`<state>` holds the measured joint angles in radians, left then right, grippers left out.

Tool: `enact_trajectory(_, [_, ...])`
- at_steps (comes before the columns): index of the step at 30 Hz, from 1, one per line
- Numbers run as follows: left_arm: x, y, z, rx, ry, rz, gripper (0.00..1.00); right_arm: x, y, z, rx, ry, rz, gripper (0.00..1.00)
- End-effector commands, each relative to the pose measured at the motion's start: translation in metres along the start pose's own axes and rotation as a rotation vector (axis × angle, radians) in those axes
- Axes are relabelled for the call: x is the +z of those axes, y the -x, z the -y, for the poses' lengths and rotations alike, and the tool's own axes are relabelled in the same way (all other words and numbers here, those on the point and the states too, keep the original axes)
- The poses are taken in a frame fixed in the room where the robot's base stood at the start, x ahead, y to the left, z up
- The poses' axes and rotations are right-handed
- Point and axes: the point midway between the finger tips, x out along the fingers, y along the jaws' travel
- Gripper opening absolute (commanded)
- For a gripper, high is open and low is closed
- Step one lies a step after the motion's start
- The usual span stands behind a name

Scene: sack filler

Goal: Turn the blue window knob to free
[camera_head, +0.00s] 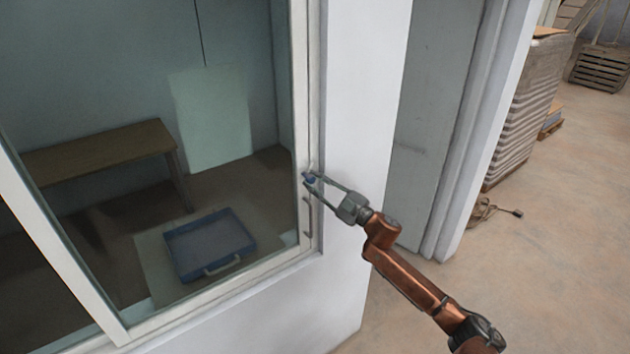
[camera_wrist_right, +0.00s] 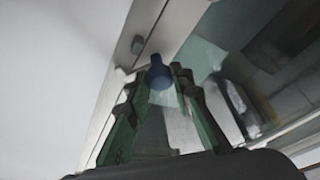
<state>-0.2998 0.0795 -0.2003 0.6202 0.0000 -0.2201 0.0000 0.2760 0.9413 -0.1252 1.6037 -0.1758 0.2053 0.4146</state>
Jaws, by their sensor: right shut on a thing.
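The blue window knob (camera_head: 310,179) is on the right upright of the white window frame (camera_head: 301,120) in the head view. In the right wrist view the knob (camera_wrist_right: 159,74) shows between the fingertips, with its rounded end towards the camera. My right gripper (camera_head: 313,180) reaches in from the lower right and is shut on the knob; it also shows in the right wrist view (camera_wrist_right: 156,76). The fingertips partly hide the knob in the head view. Which way the knob is turned cannot be told. My left gripper is not in view.
A grey handle (camera_head: 308,215) sits on the frame just below the knob. Behind the glass are a blue tray (camera_head: 168,243) and a wooden bench (camera_head: 95,147). A white wall (camera_head: 362,110) stands right of the window. Open floor (camera_head: 565,240) lies to the right.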

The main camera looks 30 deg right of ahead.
Motion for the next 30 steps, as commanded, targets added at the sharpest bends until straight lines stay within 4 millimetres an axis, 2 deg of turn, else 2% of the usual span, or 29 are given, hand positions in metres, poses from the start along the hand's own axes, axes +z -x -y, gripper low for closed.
enact_trajectory(15, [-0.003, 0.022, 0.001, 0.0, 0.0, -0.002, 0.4, -0.001, 0.0, -0.004, -0.175, 0.429, 0.023, 0.0])
enact_trajectory(30, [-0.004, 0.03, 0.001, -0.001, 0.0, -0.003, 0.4, -0.001, -0.001, -0.003, -0.253, 0.622, 0.031, 0.0])
